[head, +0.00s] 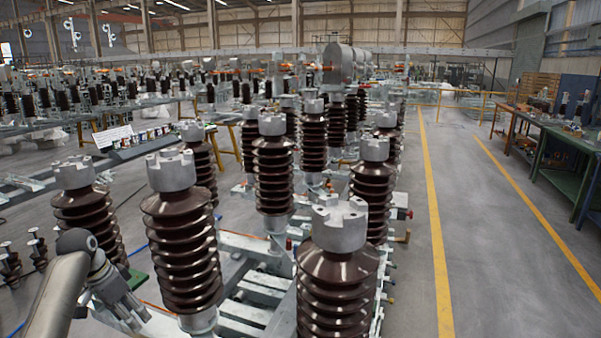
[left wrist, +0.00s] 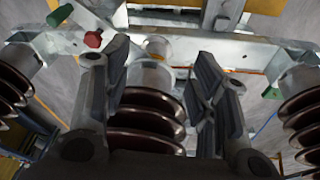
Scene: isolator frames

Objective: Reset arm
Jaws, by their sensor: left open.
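My left arm comes in at the lower left of the head view, and its gripper (head: 125,308) hangs pointing down beside a brown ribbed insulator (head: 182,240). In the left wrist view the two dark fingers of the left gripper (left wrist: 160,80) stand wide apart. A brown ribbed insulator (left wrist: 143,120) with a grey metal end (left wrist: 150,77) shows in the gap between them. I cannot tell whether the fingers touch it; they are not closed on it. My right gripper is not in view.
Several more insulators stand close by, among them a near one (head: 338,270) and a left one (head: 88,212), on a grey metal frame (head: 240,312). Green workbenches (head: 565,185) stand at the right. The floor between the yellow lines (head: 490,240) is clear.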

